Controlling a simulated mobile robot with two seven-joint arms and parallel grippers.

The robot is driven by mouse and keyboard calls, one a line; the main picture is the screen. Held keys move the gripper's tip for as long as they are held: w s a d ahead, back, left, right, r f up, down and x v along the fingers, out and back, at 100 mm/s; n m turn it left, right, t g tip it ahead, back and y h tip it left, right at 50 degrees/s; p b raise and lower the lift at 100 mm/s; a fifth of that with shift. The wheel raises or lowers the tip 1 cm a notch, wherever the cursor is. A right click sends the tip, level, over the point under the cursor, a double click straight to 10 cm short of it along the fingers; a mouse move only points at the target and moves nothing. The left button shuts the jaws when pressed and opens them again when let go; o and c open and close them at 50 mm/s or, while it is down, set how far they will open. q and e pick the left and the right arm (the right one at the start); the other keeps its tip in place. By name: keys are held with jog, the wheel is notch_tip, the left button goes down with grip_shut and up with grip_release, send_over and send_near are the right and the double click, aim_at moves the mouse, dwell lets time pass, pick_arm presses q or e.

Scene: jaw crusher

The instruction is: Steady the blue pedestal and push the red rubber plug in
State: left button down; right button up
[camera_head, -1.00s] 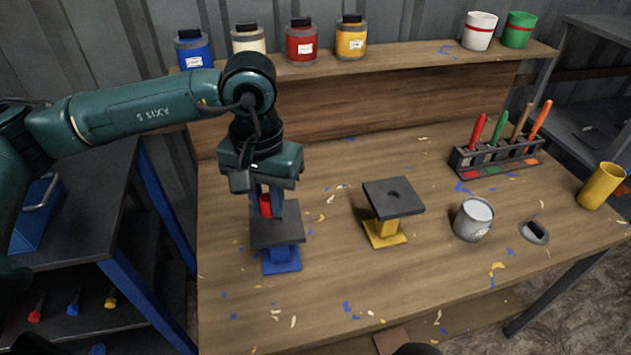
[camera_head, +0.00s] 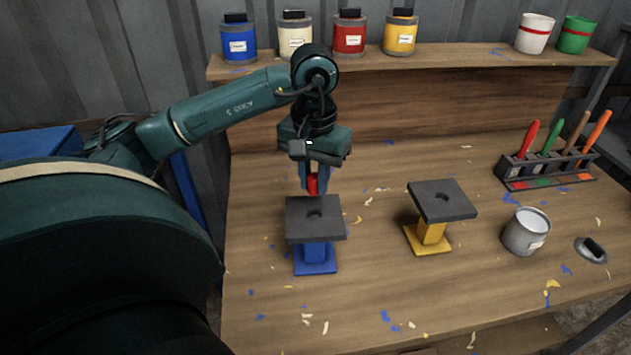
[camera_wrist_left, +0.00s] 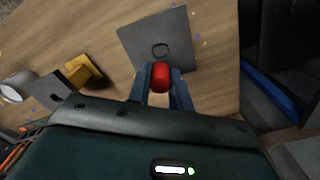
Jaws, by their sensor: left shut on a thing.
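The blue pedestal (camera_head: 315,258) stands upright on the bench, with a dark square plate on top. My left gripper (camera_head: 313,188) is shut on the red rubber plug (camera_head: 313,184). In the head view, plug and fingers appear just above the plate's far edge, apart from the hole. The exact height above the plate is hard to tell. My right gripper is not in view.
A yellow pedestal (camera_head: 431,233) with a dark holed plate stands to the right, then a grey can (camera_head: 525,232). A tool rack (camera_head: 548,170) is at the back right. Jars (camera_head: 349,38) line the raised shelf. The bench front is clear except for paint flakes.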

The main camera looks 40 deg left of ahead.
aim_at(314, 220)
pick_arm(q)
jog(key=shift+f+b, duration=0.4)
jog(key=shift+f, duration=0.25)
notch_tip(314, 220, down, 3)
jog(key=shift+b, duration=1)
jog(key=shift+f, duration=0.4)
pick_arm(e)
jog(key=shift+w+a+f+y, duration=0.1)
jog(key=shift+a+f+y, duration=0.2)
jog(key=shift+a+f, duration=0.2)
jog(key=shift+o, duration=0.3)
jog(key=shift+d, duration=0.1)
